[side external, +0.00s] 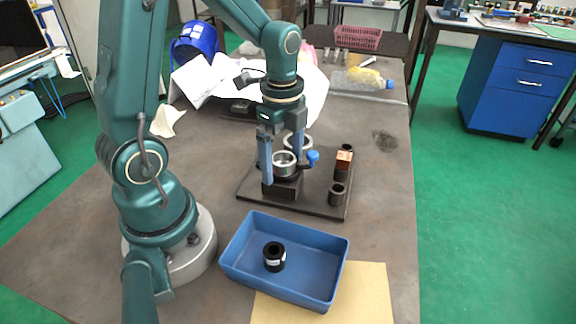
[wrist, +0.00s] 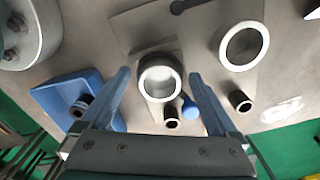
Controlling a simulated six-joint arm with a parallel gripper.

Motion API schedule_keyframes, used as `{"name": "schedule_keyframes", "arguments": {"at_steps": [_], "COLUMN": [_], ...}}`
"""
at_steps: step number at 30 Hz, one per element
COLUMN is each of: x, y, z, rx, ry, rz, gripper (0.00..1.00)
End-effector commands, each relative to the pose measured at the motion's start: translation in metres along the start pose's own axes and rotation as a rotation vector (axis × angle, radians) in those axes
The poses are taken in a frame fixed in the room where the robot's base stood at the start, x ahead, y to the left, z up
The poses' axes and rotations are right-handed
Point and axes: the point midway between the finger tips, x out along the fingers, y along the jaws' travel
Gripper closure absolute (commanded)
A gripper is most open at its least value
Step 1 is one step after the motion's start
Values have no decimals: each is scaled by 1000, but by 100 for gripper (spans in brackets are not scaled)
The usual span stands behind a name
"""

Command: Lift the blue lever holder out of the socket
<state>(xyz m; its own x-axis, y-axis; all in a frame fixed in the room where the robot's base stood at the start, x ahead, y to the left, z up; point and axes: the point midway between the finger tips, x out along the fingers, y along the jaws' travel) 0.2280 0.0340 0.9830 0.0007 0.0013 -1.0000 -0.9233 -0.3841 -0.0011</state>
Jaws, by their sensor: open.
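The blue lever holder is a short metallic ring (side external: 284,158) with a blue ball knob (side external: 313,157) at its right side. It sits upright in the dark socket block (side external: 283,189) on a dark base plate. In the wrist view the holder (wrist: 160,65) shows as a round cup with a pale rim, and its blue knob (wrist: 190,108) is at lower right. My gripper (side external: 284,169) is open, pointing down, with one blue finger on each side of the holder. The wrist view shows gaps between the fingers (wrist: 159,76) and the ring.
A blue tray (side external: 240,269) in front holds a black ring (side external: 274,257). Papers and a bottle lie behind.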

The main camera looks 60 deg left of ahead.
Motion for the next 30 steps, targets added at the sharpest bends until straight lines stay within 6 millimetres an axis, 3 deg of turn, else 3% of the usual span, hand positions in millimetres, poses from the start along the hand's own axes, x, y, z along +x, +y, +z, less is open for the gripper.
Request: {"name": "schedule_keyframes", "arguments": {"at_steps": [3,4,11,23,30], "x": [0,0,0,-3,-21], "y": [0,0,0,-1,-1], "z": [0,0,0,0,0], "rx": [0,0,0,0,0], "ry": [0,0,0,1,1], "rz": [0,0,0,-3,-6], "gripper": [5,13,100,100,100]}}
